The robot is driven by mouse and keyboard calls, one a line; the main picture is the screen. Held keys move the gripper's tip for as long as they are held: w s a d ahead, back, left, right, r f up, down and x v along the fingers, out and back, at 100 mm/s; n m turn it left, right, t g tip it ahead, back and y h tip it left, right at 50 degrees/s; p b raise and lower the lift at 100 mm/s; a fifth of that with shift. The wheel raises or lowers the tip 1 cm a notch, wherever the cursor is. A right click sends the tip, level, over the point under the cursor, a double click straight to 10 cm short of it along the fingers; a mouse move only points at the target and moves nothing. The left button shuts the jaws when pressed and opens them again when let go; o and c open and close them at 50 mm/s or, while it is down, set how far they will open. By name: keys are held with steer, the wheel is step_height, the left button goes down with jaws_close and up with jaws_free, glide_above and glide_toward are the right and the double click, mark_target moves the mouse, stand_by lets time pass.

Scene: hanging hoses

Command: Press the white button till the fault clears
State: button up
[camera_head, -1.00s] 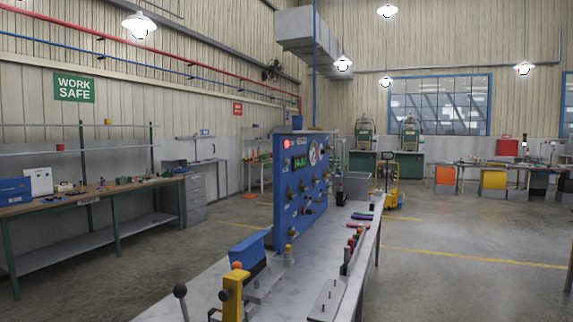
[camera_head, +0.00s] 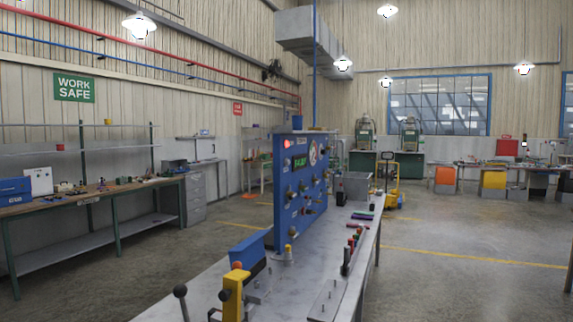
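A blue control panel (camera_head: 290,215) stands upright on the bench. It has a lit red lamp (camera_head: 289,143), a dark display with green characters (camera_head: 300,162), a round gauge (camera_head: 312,153) and several knobs or fittings. The display characters are too small to read surely. I cannot make out which part of the panel, if any, is the white button. My gripper is not in view.
The grey bench (camera_head: 205,290) runs away from me, with a yellow fixture (camera_head: 234,293), a black-knobbed lever (camera_head: 181,292) and a row of coloured handles (camera_head: 351,245) on it. The floor to the right is open.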

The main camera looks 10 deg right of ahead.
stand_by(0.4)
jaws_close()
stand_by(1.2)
